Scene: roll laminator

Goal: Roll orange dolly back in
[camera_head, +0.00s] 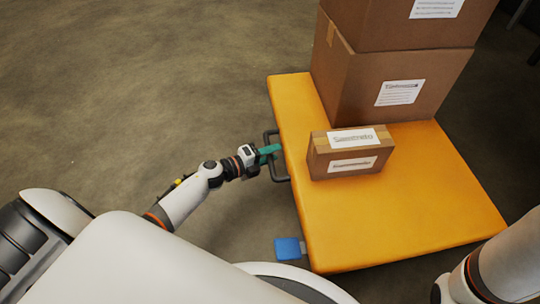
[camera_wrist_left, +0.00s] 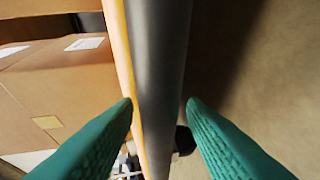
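The orange dolly (camera_head: 420,215) is a flat platform to the right of centre in the head view, with a dark handle bar (camera_head: 270,158) on its left edge. My left gripper (camera_head: 272,151) is at this handle. In the left wrist view, its two teal fingers (camera_wrist_left: 160,106) stand on either side of the grey handle bar (camera_wrist_left: 162,60). Small gaps seem to show between fingertips and bar, so the gripper looks open around it. My right arm comes in at the lower right of the head view; its gripper is not visible.
Two large cardboard boxes are stacked on the dolly, the lower one (camera_head: 345,85) under the upper (camera_head: 390,25). A small box (camera_head: 335,150) lies in front of them. A blue block (camera_head: 288,248) sticks out at the dolly's near left corner. The floor (camera_head: 120,100) to the left is clear.

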